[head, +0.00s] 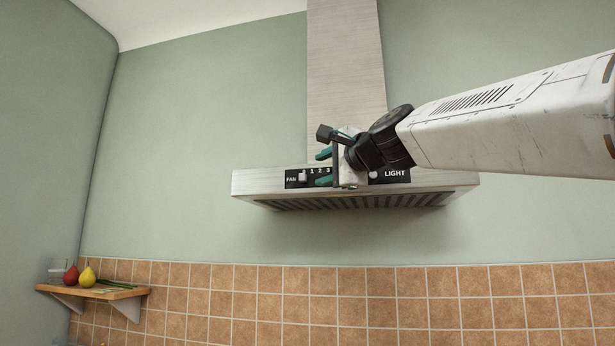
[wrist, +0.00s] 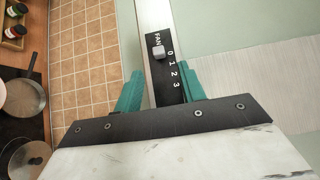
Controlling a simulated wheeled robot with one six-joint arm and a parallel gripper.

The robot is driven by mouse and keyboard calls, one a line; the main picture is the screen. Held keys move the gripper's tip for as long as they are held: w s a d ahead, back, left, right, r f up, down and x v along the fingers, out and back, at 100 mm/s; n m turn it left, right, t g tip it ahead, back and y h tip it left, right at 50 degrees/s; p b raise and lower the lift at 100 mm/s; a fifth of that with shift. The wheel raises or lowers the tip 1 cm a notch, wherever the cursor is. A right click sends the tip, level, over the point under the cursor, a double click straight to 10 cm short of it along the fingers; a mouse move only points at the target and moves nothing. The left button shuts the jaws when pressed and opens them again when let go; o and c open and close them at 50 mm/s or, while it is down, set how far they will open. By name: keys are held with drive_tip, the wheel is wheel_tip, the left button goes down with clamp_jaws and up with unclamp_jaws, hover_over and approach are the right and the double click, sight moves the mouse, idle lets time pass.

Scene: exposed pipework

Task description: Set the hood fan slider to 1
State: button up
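The hood fan slider is a small grey knob (head: 303,178) on a black panel marked FAN on the range hood's front. In the wrist view the knob (wrist: 158,52) sits beside the 0 mark, at the FAN end of the 0 to 3 scale. My gripper (head: 324,167) is in front of the panel, to the right of the knob in the head view. In the wrist view my gripper (wrist: 161,70) has its two teal fingers apart, one on each side of the panel strip. Nothing is between them, and the knob lies beyond the fingertips.
The range hood (head: 250,184) hangs on the green wall, with a LIGHT panel (head: 397,176) at its right, partly behind my gripper. A shelf (head: 127,293) with fruit is at lower left. In the wrist view, pans (wrist: 22,98) show at the left edge.

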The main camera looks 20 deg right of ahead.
sight(303, 177)
drive_tip(key=w, duration=0.2)
drive_tip(key=w+a, duration=0.1)
drive_tip(key=w, duration=0.4)
drive_tip(key=shift+a+f, duration=0.1)
drive_tip(key=shift+a, duration=0.15)
clamp_jaws()
